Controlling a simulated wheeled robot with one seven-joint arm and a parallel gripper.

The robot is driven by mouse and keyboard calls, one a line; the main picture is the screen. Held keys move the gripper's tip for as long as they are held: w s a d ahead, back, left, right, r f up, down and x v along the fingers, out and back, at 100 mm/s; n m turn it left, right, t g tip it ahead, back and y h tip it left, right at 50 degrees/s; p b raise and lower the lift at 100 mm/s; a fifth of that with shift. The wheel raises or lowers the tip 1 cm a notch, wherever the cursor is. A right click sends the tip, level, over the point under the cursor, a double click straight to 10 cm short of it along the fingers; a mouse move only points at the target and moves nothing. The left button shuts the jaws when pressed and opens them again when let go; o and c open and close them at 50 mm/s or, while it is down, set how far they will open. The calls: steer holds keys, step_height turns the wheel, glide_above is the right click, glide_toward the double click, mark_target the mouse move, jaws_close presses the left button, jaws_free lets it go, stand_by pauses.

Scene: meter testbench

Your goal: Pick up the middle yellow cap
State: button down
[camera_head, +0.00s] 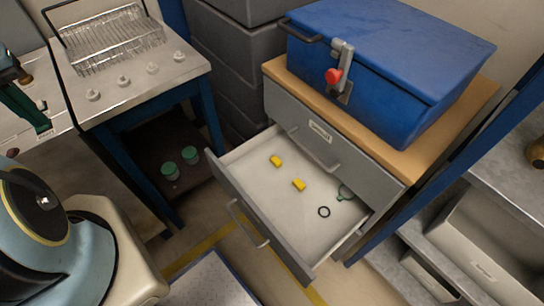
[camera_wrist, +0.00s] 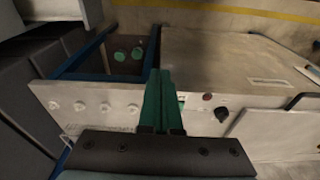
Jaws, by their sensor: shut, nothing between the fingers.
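Two yellow caps show in the head view, both lying in the open drawer (camera_head: 258,187). One yellow cap (camera_head: 276,161) lies toward the drawer's back left. The other yellow cap (camera_head: 299,185) lies near the drawer's middle. I cannot tell which is the middle one. No yellow cap shows in the wrist view. My gripper (camera_wrist: 160,73) has green fingers, shut together with nothing between them. In the head view my gripper (camera_head: 43,127) is at the far left, beside the small bench and well away from the drawer.
A blue toolbox (camera_head: 390,60) stands on the cabinet above. The bench (camera_head: 130,100) holds a wire rack (camera_head: 112,40) and several small pegs. Green round items (camera_head: 190,154) sit on its lower shelf.

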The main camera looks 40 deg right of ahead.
mark_target(273, 157)
steer(key=c, duration=1.6)
jaws_free()
